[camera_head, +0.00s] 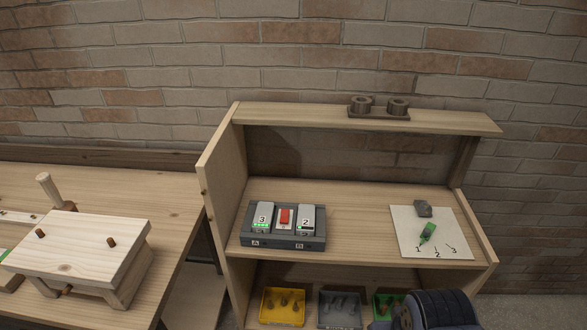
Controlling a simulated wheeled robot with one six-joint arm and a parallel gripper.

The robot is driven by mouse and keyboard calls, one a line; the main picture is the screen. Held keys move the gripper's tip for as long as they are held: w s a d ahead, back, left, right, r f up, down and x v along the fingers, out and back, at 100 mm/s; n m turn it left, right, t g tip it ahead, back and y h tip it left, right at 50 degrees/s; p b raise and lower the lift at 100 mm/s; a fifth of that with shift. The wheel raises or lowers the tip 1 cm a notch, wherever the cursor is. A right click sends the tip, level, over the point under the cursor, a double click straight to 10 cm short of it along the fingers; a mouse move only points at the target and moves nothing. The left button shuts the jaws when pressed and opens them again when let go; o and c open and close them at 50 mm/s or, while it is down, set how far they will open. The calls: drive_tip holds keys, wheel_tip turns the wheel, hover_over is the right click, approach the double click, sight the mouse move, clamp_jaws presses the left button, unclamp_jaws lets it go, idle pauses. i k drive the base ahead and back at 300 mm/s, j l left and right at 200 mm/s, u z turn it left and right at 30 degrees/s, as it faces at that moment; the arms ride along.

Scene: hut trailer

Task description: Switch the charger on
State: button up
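The charger (283,242) is a dark grey block on the shelf unit's middle board, toward its left end. Its two bays are marked A and B. A grey battery labelled 3 (263,214) sits in bay A, with a row of green lights. A grey battery labelled 2 (306,221) sits in bay B, with what looks like less green showing. A red switch (285,216) is between them; I cannot tell its position. My gripper is not in view; a dark ribbed part at the bottom right looks like my arm.
A white sheet (405,230) numbered 1 to 3 lies right of the charger, with a green piece (428,232) and a grey block (423,208) on it. Yellow (270,318), grey and green bins stand below. A wooden workbench (165,218) is at left.

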sight(284, 218)
drive_tip(key=i+j, duration=0.1)
drive_tip(key=j, duration=0.2)
drive_tip(key=i+j, duration=0.15)
drive_tip(key=j, duration=0.15)
drive_tip(key=i+j, duration=0.1)
drive_tip(key=j, duration=0.2)
drive_tip(key=i+j, duration=0.15)
drive_tip(key=j, duration=0.15)
